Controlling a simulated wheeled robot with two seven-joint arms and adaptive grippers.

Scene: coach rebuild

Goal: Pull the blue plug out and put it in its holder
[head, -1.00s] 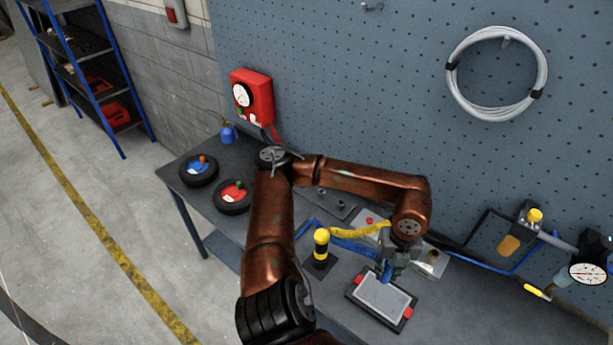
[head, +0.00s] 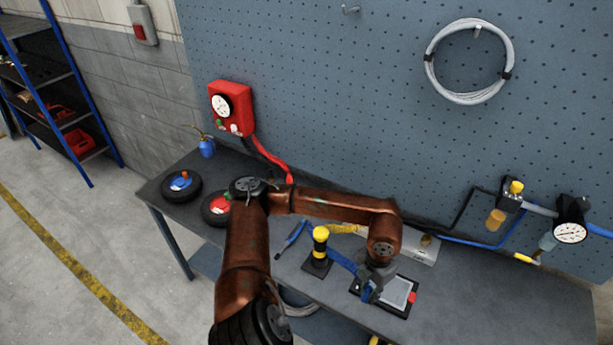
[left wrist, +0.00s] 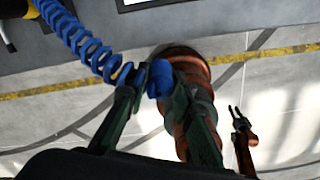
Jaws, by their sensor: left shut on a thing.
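My left gripper (head: 368,292) is shut on the blue plug (left wrist: 158,76) above the left end of the tablet. In the left wrist view the left gripper (left wrist: 160,90) has its fingers on either side of the plug, and the coiled blue cord (left wrist: 82,40) runs from it to the upper left. In the head view the blue cord (head: 341,261) passes beside the yellow-and-black post (head: 320,246). The plug's tip is hard to make out. I cannot tell which thing is its holder. My right gripper (left wrist: 236,115) shows small in the left wrist view, its prongs apart.
The tablet (head: 400,291) with red corners lies on the bench (head: 480,300). Two wheels (head: 181,187) (head: 214,208) are at the left. The bench is clear at the right.

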